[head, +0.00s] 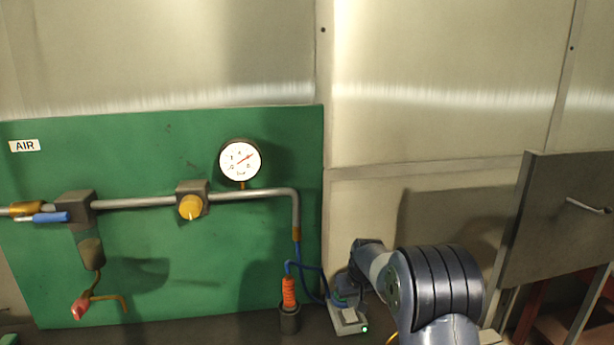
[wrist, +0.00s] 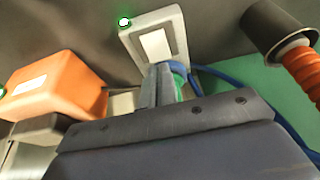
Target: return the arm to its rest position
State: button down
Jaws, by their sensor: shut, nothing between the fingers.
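My arm (head: 435,285) reaches in from the lower right of the head view and bends down toward the bench beside the green panel. My gripper (wrist: 162,80) is shut and empty in the wrist view. Its fingertips overlap the near end of a pale box (wrist: 173,22) with a light label and a lit green lamp. I cannot tell whether they touch it. In the head view the pale box (head: 347,322) sits below the wrist, and the fingers are hard to make out there.
A dark cup (head: 289,322) holding an orange coiled handle (head: 289,292) stands left of the gripper, with blue hose close by. An orange block (wrist: 55,88) shows in the wrist view. The green panel (head: 140,255) carries pipes and a gauge. A grey cabinet (head: 555,220) stands right.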

jog(key=shift+w+a+r, duration=0.15)
jog(key=shift+w+r, duration=0.1)
jog(key=shift+w, duration=0.4)
jog(key=shift+b+v, duration=0.7)
jog(key=shift+v, duration=2.25)
jog(key=shift+s, duration=0.2)
